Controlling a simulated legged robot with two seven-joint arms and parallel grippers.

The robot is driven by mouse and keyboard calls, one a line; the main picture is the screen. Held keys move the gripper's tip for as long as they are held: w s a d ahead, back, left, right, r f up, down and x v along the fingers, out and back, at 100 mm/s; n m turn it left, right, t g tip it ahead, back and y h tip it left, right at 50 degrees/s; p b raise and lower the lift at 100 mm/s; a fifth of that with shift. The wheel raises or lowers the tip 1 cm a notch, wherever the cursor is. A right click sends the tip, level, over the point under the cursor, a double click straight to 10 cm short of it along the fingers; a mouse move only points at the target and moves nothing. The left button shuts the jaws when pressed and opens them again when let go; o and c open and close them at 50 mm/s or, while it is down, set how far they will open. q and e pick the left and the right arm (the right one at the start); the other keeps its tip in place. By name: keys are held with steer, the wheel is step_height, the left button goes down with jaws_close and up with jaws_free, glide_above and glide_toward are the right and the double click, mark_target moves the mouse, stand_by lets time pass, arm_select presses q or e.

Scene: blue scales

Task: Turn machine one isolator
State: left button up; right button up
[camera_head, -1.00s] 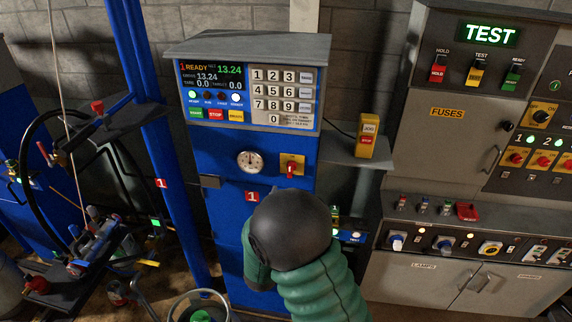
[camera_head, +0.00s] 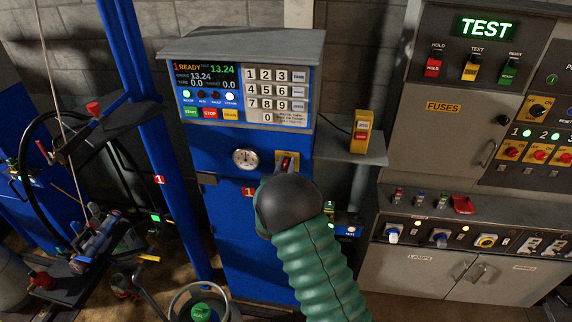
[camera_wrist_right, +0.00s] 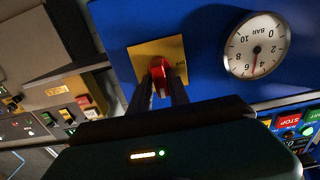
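Machine one is the blue cabinet (camera_head: 232,225) with a red "1" label in the middle of the head view. Its isolator, a red handle on a yellow plate (camera_head: 279,156), is partly covered by my right gripper (camera_head: 287,164). In the right wrist view the red handle (camera_wrist_right: 158,70) stands out from the yellow plate (camera_wrist_right: 143,58). The two dark fingers of my right gripper (camera_wrist_right: 161,86) lie on either side of the handle, apart from each other. I cannot tell whether they touch it. My left gripper is not in view.
A pressure gauge (camera_head: 245,159) sits left of the isolator, below the keypad panel (camera_head: 275,95). A yellow switch box (camera_head: 361,131) stands on a side shelf at right. A grey test bench (camera_head: 440,150) is further right. Hoses and a blue post (camera_head: 150,130) are at left.

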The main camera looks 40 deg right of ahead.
steer(key=shift+c, duration=1.1)
steer(key=shift+w, duration=0.1)
jaws_close()
steer(key=shift+w+a, duration=0.1)
steer(key=shift+a, duration=0.1)
